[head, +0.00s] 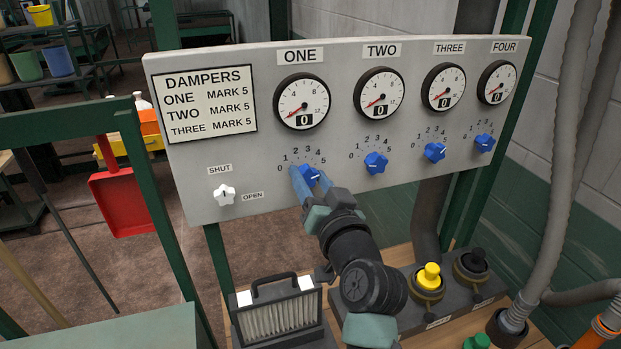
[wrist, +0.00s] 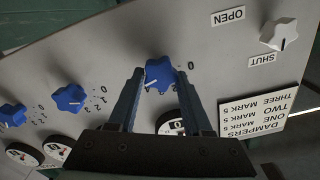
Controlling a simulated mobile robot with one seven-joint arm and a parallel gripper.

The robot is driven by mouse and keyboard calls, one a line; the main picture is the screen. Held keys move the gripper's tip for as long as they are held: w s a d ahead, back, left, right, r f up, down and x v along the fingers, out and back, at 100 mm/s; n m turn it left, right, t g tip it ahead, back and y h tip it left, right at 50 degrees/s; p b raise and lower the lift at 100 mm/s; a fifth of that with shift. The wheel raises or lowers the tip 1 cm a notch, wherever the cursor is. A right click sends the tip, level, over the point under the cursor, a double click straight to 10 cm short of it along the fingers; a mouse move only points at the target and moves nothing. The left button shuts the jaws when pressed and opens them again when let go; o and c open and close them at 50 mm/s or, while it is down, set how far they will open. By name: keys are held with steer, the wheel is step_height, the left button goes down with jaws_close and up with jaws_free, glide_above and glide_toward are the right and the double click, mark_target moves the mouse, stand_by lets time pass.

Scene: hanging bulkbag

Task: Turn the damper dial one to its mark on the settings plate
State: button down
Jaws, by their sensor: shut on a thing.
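Damper dial one (head: 310,174) is a blue knob under the gauge marked ONE, with marks 0 to 5 around it. My gripper (head: 304,182) is shut on this dial, one finger on each side. The wrist view shows the dial (wrist: 159,72) upside down between the fingertips (wrist: 160,82). Its white pointer line leans toward the high-number side; the fingers partly hide the marks, so I cannot read the exact mark. The settings plate (head: 210,103) reads ONE MARK 5, TWO MARK 5, THREE MARK 5. Gauge one (head: 302,102) shows 0 in its window.
Blue dials two (head: 376,163), three (head: 434,152) and four (head: 484,143) sit to the right on the grey panel (head: 240,165). A white SHUT/OPEN knob (head: 224,194) is at lower left. A vented box (head: 278,315) and a yellow-knobbed control (head: 429,277) stand below.

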steer(key=shift+c, duration=1.6)
jaws_free()
steer(key=shift+s, duration=0.1)
steer(key=b+v, duration=0.4)
steer(key=v, duration=0.9)
